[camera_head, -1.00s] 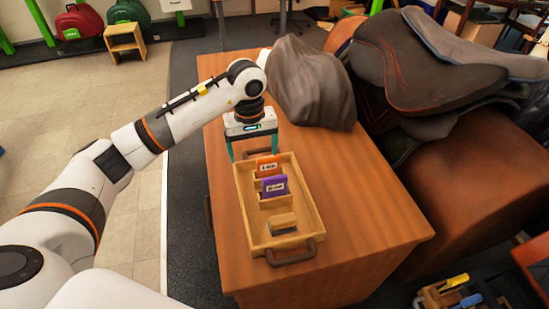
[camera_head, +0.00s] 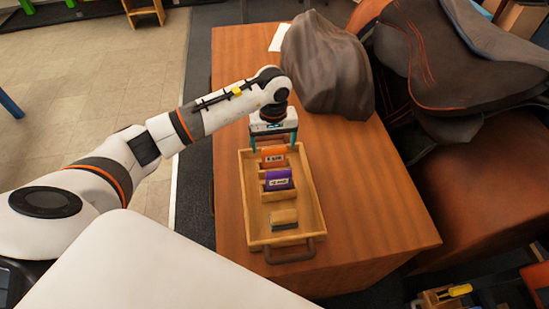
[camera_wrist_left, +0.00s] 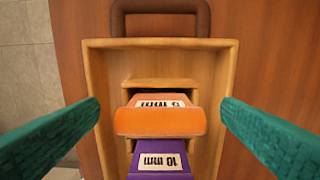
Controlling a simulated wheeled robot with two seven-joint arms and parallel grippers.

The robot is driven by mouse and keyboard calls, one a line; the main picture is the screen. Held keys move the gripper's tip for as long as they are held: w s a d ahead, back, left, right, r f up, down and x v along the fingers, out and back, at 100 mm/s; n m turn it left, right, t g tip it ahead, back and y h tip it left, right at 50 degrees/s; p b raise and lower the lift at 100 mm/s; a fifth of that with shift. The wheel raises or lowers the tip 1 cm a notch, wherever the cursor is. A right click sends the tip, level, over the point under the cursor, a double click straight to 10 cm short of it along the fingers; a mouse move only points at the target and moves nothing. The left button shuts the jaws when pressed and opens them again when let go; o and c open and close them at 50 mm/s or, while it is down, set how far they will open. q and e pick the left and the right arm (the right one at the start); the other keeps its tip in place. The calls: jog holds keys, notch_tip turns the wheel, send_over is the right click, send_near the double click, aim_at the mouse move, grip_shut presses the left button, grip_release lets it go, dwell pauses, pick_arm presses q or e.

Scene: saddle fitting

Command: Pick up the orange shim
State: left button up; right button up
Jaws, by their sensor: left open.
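The orange shim (camera_head: 274,156) stands upright in the far slot of a wooden tray (camera_head: 312,196), with a white label on its face. In the left wrist view the orange shim (camera_wrist_left: 160,122) lies between my two teal fingers, apart from both. My left gripper (camera_head: 273,145) is open at the far end of the tray, around the orange shim's place; in the wrist view its fingers (camera_wrist_left: 162,135) spread wide over the tray's sides. A purple shim (camera_head: 279,179) stands just nearer; its label in the wrist view (camera_wrist_left: 160,162) reads 10 mm. My right gripper is not in view.
A small wood-and-grey block (camera_head: 284,219) lies in the tray's near part. The tray has dark handles (camera_head: 290,254) at its ends. A grey cloth-covered lump (camera_head: 325,70) stands behind on the wooden table (camera_head: 385,215). A dark saddle (camera_head: 445,60) is at right.

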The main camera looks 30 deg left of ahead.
aim_at(274, 149)
pick_arm(q)
jog(key=f, duration=0.2)
jog(key=s+f+p, duration=0.1)
jog(key=shift+d+f, duration=0.25)
jog(key=shift+d, duration=0.1)
jog(key=shift+w+f, duration=0.1)
jog(key=shift+f, duration=0.3)
jog(key=c, duration=1.1)
